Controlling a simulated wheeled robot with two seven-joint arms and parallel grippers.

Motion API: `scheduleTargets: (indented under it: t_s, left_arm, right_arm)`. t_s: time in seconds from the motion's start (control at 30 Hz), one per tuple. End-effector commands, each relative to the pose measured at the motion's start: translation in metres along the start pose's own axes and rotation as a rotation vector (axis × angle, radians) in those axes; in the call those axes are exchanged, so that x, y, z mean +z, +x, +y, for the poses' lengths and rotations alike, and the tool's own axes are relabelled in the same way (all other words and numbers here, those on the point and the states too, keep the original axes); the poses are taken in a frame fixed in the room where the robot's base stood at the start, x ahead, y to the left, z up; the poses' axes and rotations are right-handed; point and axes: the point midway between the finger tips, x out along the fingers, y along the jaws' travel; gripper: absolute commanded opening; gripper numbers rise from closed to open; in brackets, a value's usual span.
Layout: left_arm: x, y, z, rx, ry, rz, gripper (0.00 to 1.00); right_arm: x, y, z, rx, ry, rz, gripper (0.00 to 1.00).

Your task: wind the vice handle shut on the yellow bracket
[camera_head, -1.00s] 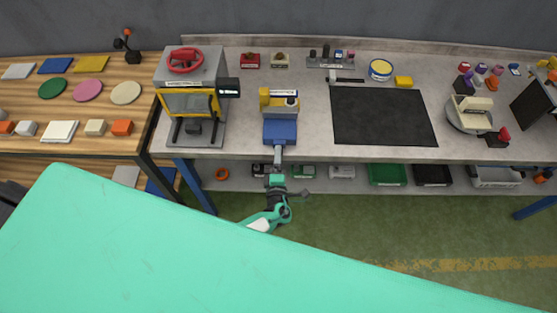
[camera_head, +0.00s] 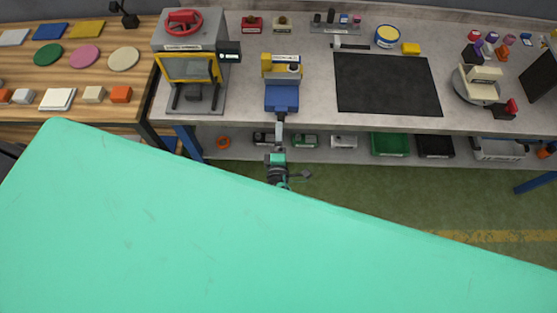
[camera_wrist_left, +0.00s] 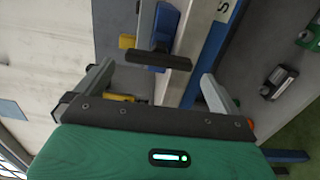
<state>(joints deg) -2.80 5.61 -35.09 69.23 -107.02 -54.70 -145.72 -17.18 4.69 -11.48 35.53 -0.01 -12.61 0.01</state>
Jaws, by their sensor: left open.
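The blue vice (camera_head: 282,98) stands at the front edge of the bench. The yellow bracket (camera_head: 267,65) is at the vice's far end; a small yellow piece there also shows in the left wrist view (camera_wrist_left: 127,41). My left gripper (camera_head: 280,125) is just in front of the vice, below the bench edge in the picture. In the left wrist view, my left gripper (camera_wrist_left: 158,82) is open, its fingers well apart. The dark bar of the vice handle (camera_wrist_left: 158,61) lies across the space ahead of and between them. I cannot tell whether they touch. My right gripper is not in view.
A press with a red wheel (camera_head: 182,20) stands left of the vice. A black mat (camera_head: 387,84) lies to the right. Under the bench, a shelf holds small machines and a green bin (camera_head: 390,144). My own large teal part covers the lower picture.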

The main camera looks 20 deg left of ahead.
Motion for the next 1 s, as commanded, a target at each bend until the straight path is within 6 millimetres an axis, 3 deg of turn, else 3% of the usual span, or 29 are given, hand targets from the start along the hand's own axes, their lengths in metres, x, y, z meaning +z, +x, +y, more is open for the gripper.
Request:
scheduleTargets:
  t_s: [0.2,0.43,0.63,1.0]
  left_arm:
    - [-0.001,-0.050,-0.005,-0.003,-0.001,0.001,1.00]
    - [-0.001,-0.086,-0.004,-0.003,0.000,0.001,1.00]
    - [-0.001,-0.098,-0.001,-0.002,0.001,0.001,1.00]
    - [-0.001,-0.098,-0.001,-0.001,0.001,0.001,1.00]
  right_arm:
    - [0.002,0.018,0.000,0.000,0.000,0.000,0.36]
    - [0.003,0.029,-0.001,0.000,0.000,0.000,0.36]
    - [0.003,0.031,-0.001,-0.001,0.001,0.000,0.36]
    - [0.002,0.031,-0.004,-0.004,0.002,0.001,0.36]
